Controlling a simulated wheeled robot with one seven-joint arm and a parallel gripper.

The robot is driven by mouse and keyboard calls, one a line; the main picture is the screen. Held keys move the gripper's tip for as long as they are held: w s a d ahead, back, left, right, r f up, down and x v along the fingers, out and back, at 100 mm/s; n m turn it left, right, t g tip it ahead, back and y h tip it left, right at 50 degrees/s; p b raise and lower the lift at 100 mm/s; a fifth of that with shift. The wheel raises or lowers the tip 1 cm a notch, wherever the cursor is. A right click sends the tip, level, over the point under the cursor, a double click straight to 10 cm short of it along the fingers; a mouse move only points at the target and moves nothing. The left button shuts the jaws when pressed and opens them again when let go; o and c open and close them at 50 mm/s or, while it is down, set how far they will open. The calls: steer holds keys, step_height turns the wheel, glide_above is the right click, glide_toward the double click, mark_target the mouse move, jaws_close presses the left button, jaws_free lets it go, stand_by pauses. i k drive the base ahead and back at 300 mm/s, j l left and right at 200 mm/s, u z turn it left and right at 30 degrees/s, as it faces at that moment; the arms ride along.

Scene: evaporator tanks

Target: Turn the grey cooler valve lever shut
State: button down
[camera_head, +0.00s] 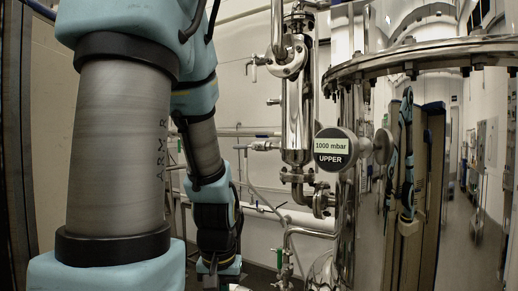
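The steel cooler column (298,100) stands upright at the middle of the view. A small valve with a grey, steel-looking lever (250,64) sticks out to the left near its top. Lower down, another small valve (262,146) with a blue handle joins the column from the left. I cannot tell for sure which lever is the grey cooler valve lever, or how far it is turned. My arm reaches down on the left, and its wrist ends at the bottom edge, below and left of the column. My gripper's fingers are cut off by the frame.
A large polished tank (425,150) with a bolted flange (430,55) fills the right and mirrors the room and my arm. A round gauge (335,149) reads "1000 mbar UPPER". A green-handled valve (279,258) and pipes sit low in the middle. A pale wall lies behind.

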mark_target(254, 147)
steer(key=i+j, duration=0.2)
steer(key=i, duration=0.25)
steer(key=i+j, duration=0.25)
steer(key=i, duration=0.15)
